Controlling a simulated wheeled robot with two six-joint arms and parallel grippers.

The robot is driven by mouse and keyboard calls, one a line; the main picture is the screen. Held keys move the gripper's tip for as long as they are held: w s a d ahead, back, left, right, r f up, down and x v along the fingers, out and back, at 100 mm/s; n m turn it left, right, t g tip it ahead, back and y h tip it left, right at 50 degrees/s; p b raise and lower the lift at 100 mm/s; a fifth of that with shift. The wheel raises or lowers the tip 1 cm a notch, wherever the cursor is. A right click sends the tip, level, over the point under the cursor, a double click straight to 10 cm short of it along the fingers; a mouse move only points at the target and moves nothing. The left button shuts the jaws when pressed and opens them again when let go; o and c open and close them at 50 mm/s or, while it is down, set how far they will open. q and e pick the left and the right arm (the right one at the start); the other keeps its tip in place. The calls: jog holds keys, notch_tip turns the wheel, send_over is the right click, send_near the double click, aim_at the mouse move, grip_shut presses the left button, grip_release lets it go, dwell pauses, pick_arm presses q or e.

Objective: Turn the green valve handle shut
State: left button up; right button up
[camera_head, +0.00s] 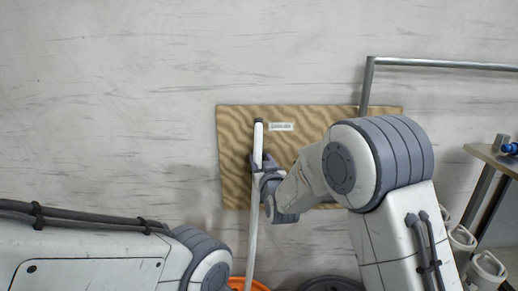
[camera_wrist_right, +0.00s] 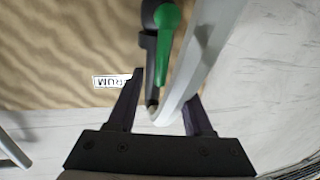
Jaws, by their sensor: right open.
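The green valve handle (camera_wrist_right: 168,28) shows at the top of the right wrist view, beside a dark fitting (camera_wrist_right: 149,45) on the wood-grain board (camera_head: 232,180). I cannot make the handle out in the head view. My right gripper (camera_head: 264,164) is in front of the board; in its wrist view the gripper (camera_wrist_right: 165,85) is open, with the handle just beyond its fingertips. A long white pole (camera_head: 252,235) runs upright past the gripper. In the wrist view the pole (camera_wrist_right: 205,50) ends between the fingers; contact cannot be told. My left gripper is out of view.
A label (camera_head: 281,127) is on the board. A grey metal rail (camera_head: 440,64) stands at the right, above a small table (camera_head: 492,156). White containers (camera_head: 487,271) are at lower right. An orange rim (camera_head: 262,286) and a dark round thing (camera_head: 328,284) are low in front.

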aim_at(259, 157)
jog(key=shift+w+a+p, duration=0.2)
jog(key=shift+w+p, duration=0.15)
jog(key=shift+w, duration=0.5)
jog(key=shift+w+a+p, duration=0.15)
jog(key=shift+w+p, duration=0.2)
jog(key=shift+w, duration=0.5)
grip_shut()
